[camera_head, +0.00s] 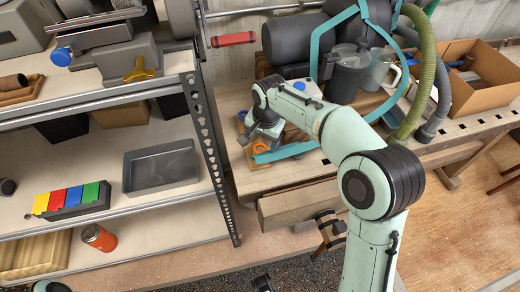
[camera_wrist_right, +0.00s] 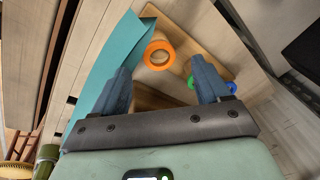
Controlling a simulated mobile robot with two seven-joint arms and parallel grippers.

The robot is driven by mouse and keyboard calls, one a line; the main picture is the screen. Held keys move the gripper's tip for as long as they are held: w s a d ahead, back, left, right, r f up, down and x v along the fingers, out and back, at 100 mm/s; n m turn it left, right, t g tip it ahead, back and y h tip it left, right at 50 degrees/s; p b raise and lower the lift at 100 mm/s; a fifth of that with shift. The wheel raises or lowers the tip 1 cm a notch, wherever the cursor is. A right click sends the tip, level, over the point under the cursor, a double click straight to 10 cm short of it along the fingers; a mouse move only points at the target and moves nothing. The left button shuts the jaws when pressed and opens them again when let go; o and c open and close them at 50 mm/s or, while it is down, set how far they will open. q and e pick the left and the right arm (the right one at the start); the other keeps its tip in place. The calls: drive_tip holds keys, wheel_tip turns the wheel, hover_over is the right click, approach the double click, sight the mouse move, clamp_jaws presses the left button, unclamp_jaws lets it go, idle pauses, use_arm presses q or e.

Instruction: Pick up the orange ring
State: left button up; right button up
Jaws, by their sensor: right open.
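The orange ring (camera_wrist_right: 158,67) lies flat on a light wooden board (camera_wrist_right: 182,32) in the right wrist view. A little orange also shows beside the gripper in the head view (camera_head: 260,149). My right gripper (camera_wrist_right: 161,64) is open, its two blue-grey fingers apart on either side of the ring's line, with nothing between them. In the head view the right gripper (camera_head: 250,134) is over the left end of the workbench. A green ring (camera_wrist_right: 191,83) and a blue ring (camera_wrist_right: 231,88) show by the right finger, partly hidden.
A teal strip (camera_wrist_right: 103,62) lies left of the ring, close to the left finger. A metal shelf (camera_head: 212,160) stands left of the workbench (camera_head: 300,170). A dark jug (camera_head: 346,78), hoses and a cardboard box (camera_head: 478,97) crowd the bench's back and right.

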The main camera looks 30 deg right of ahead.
sight(260, 149)
drive_tip(key=f, duration=0.3)
drive_tip(key=shift+w+f, duration=0.1)
drive_tip(key=shift+w, duration=0.15)
drive_tip(key=c, duration=1.1)
